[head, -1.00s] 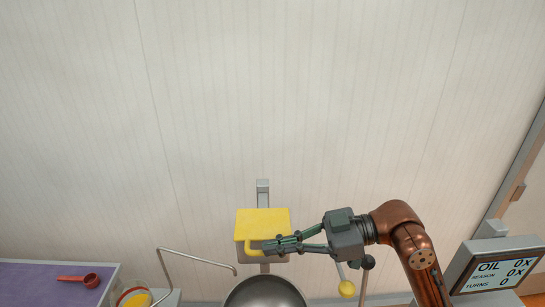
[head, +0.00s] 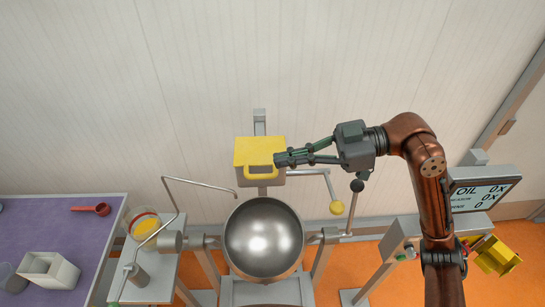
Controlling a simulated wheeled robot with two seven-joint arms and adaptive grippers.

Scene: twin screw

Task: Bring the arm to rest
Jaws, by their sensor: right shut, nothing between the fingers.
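My right arm (head: 430,190) comes in from the lower right and bends to the left at the top. Its gripper (head: 277,160) is shut and empty. The fingertips are in front of the right part of a yellow-lidded box (head: 258,144), close to the right end of its yellow handle (head: 260,171). I cannot tell whether they touch it. My left gripper is not in view.
A steel bowl (head: 264,240) sits below the box. A crank with a yellow knob (head: 337,208) and a dark-knobbed lever (head: 357,185) stand right of it. A bent pipe (head: 200,183), glass jar (head: 141,224) and purple-topped table (head: 60,225) are left. A display (head: 484,196) stands right.

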